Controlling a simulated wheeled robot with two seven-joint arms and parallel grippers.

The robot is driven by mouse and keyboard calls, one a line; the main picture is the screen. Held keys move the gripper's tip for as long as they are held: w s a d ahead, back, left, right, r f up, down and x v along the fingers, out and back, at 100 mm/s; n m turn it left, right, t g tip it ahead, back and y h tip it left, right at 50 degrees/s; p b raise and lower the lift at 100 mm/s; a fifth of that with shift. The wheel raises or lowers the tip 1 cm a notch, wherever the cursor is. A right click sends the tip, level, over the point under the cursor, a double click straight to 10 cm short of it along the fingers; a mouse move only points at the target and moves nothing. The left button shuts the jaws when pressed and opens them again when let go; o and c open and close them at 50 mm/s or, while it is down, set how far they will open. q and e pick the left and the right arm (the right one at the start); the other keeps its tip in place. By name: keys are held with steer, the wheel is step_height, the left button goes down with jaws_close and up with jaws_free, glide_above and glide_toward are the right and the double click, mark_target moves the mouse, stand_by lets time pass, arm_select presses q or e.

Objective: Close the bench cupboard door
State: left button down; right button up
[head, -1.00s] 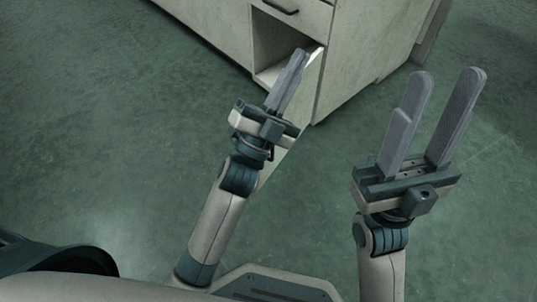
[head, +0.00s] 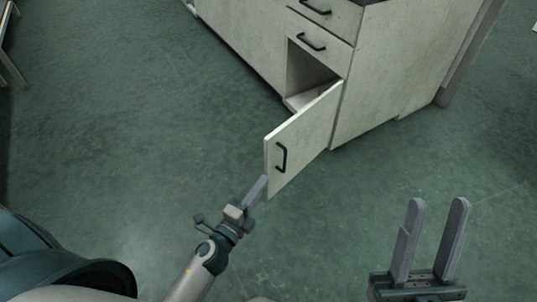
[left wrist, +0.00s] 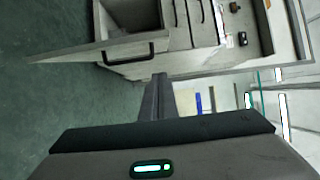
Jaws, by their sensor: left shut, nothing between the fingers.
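The bench cupboard door (head: 310,130) stands wide open, swung out from the cabinet towards me. Its black handle (head: 281,158) is on the face turned to me, near the free edge. The open cupboard (head: 308,72) behind it looks empty where I can see in. My left gripper (head: 257,188) is shut and empty, its fingertips close to the door's lower free corner; I cannot tell if they touch. In the left wrist view the door (left wrist: 75,54) and handle (left wrist: 130,56) lie beyond the shut fingers. My right gripper (head: 432,232) is open and empty at the lower right, away from the door.
The pale bench cabinet (head: 385,85) has drawers with black handles (head: 312,42) above the cupboard. Green floor (head: 120,130) is clear to the left of the door and in front of it. Part of some furniture (head: 10,65) shows at the far left.

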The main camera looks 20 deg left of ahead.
mark_target(268, 154)
arm_select(q)
steer(key=shift+r, duration=0.1)
steer(key=shift+w+a, duration=0.35)
steer(key=shift+w, duration=1.55)
steer(key=shift+w+a, duration=0.35)
steer(key=shift+w, duration=1.55)
steer(key=shift+w+a, duration=0.35)
steer(key=shift+w, duration=1.55)
